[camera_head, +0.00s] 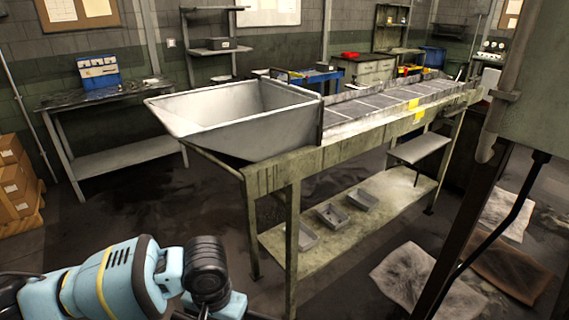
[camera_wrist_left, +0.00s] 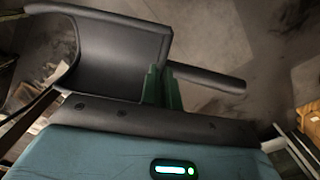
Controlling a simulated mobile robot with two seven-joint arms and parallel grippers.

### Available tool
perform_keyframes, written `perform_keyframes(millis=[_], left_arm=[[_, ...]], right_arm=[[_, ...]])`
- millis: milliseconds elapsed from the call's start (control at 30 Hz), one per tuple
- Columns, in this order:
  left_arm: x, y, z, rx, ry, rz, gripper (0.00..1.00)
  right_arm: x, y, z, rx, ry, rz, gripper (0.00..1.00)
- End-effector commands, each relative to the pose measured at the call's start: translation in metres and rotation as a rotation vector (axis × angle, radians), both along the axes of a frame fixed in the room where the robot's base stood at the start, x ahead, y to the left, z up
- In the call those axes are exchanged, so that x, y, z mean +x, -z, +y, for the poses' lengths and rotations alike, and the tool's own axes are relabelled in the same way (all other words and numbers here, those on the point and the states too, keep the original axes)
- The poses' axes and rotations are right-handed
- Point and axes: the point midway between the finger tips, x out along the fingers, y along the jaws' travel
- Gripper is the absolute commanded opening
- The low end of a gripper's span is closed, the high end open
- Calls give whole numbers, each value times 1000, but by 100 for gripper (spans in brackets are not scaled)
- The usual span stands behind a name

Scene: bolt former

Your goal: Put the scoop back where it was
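The scoop (camera_wrist_left: 110,50) is dark grey and fills the upper left of the left wrist view. Its straight handle (camera_wrist_left: 212,78) points to the right. The green fingers of my left gripper (camera_wrist_left: 164,86) are at the handle close to the scoop's body, and appear shut on it. The far finger is partly hidden by the handle. In the head view my left arm is low at the left, and neither its fingers nor the scoop can be made out there. My right gripper is in neither view.
A large grey hopper (camera_head: 225,115) sits on the near end of a long conveyor table (camera_head: 275,180), with small trays (camera_head: 332,214) on its lower shelf. Boxes (camera_head: 15,180) stand at left. Dark floor lies between.

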Motion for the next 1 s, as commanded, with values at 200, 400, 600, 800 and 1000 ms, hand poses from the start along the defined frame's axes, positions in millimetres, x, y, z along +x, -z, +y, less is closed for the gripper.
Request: perform_keyframes(millis=[200,400,600,800,1000], left_arm=[[-13,31,23,0,-94,8,0],[-24,52,48,0,-179,5,0],[-31,61,63,0,-224,1,0],[-31,63,66,-1,-231,-1,0],[-31,63,65,-1,-231,-1,0]], right_arm=[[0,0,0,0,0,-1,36],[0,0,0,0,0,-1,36],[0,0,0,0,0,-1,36],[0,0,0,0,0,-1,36],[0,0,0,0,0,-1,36]])
